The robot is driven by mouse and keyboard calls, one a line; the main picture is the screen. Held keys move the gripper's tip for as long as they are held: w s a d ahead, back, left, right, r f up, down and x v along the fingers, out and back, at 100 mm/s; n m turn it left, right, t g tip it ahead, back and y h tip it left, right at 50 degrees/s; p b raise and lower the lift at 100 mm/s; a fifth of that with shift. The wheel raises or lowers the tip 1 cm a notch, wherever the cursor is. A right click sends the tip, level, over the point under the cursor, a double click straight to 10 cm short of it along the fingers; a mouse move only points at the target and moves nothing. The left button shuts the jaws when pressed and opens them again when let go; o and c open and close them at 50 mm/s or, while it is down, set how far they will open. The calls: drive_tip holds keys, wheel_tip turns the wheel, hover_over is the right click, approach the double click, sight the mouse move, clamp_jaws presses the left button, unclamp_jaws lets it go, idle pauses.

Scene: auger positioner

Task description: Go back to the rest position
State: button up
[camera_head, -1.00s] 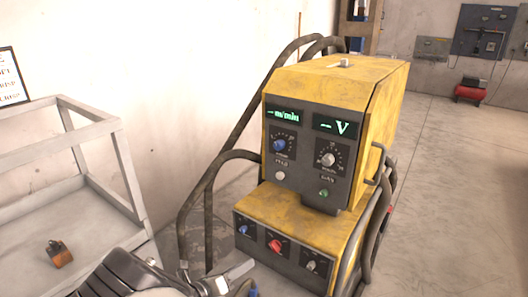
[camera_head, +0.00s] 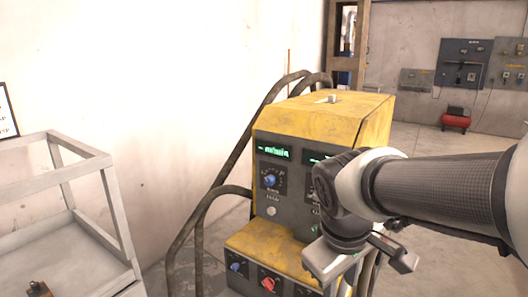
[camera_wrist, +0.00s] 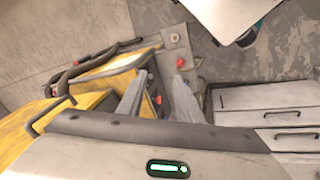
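My gripper (camera_head: 358,262) hangs below my arm in the head view, in front of the right side of the yellow machine (camera_head: 335,112). In the wrist view, the two fingers of my gripper (camera_wrist: 160,84) stand apart with a gap between them. Nothing is held in the gap; the floor and part of the yellow machine (camera_wrist: 115,78) show behind it. My arm comes in from the right edge of the head view and hides much of the machine's right-hand panel. The blue dial (camera_head: 270,181) and the red knob (camera_head: 268,284) remain visible.
Dark cables (camera_head: 196,225) loop beside the machine. A grey metal frame table (camera_head: 75,255) stands at left with a small brown block (camera_head: 39,288) on it. A drawer cabinet (camera_wrist: 270,112) shows at right in the wrist view. Open floor (camera_head: 425,165) lies behind at right.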

drive_tip(key=s+r+m+t+y, duration=0.2)
drive_tip(key=s+r+m+t, duration=0.15)
drive_tip(key=s+m, duration=0.25)
wheel_tip(320, 180, up, 20)
drive_tip(key=p, duration=1.9)
drive_tip(key=shift+s+g+p, duration=0.35)
drive_tip(key=shift+g+p, duration=0.05)
drive_tip(key=shift+g, duration=0.05)
drive_tip(key=shift+d, duration=0.1)
